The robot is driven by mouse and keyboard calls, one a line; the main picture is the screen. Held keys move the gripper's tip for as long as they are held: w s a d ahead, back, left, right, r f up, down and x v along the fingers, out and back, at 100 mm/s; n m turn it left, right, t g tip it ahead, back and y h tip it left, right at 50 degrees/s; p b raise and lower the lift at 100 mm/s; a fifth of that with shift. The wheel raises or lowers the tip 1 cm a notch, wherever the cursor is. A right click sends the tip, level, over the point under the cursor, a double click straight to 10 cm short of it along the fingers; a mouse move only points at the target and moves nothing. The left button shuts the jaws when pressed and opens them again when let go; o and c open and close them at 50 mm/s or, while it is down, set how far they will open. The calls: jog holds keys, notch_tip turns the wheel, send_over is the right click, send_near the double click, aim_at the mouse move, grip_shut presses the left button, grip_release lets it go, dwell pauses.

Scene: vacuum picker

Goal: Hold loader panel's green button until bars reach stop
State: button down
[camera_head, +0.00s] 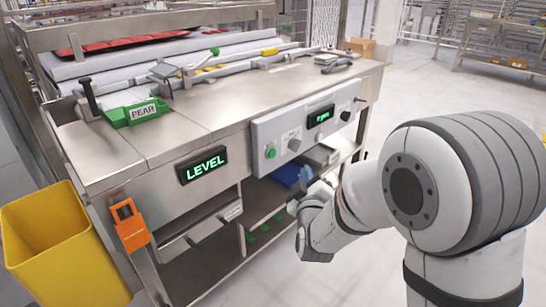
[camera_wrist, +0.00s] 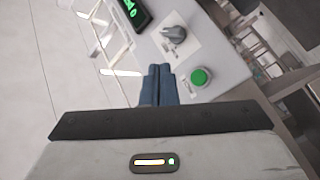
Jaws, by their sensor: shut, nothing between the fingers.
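The loader panel (camera_head: 262,132) is a light grey box on the front of the steel machine. Its green button (camera_head: 271,153) sits at the panel's left end, beside a grey rotary knob (camera_head: 295,144) and a green-lit display (camera_head: 320,117). In the wrist view the green button (camera_wrist: 201,77) is right of my fingertips, clear of them, with the knob (camera_wrist: 174,33) above. My gripper (camera_wrist: 159,72) is shut and empty, its blue-grey fingers together. In the head view my gripper (camera_head: 302,180) is below and right of the button. The bars' stop cannot be made out.
A LEVEL display (camera_head: 202,165) is left of the panel. An orange holder (camera_head: 129,225) hangs at the front corner near a yellow bin (camera_head: 58,245). A green PEAR block (camera_head: 141,111) lies on top.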

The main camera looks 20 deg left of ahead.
aim_at(272, 154)
jog(key=shift+a, duration=0.1)
jog(key=w+a+p, duration=0.1)
jog(key=w+a, duration=0.2)
jog(key=a, duration=0.5)
jog(key=shift+w, duration=0.2)
dwell(1.9)
jog(key=shift+w+a, duration=0.2)
jog(key=shift+a, duration=0.15)
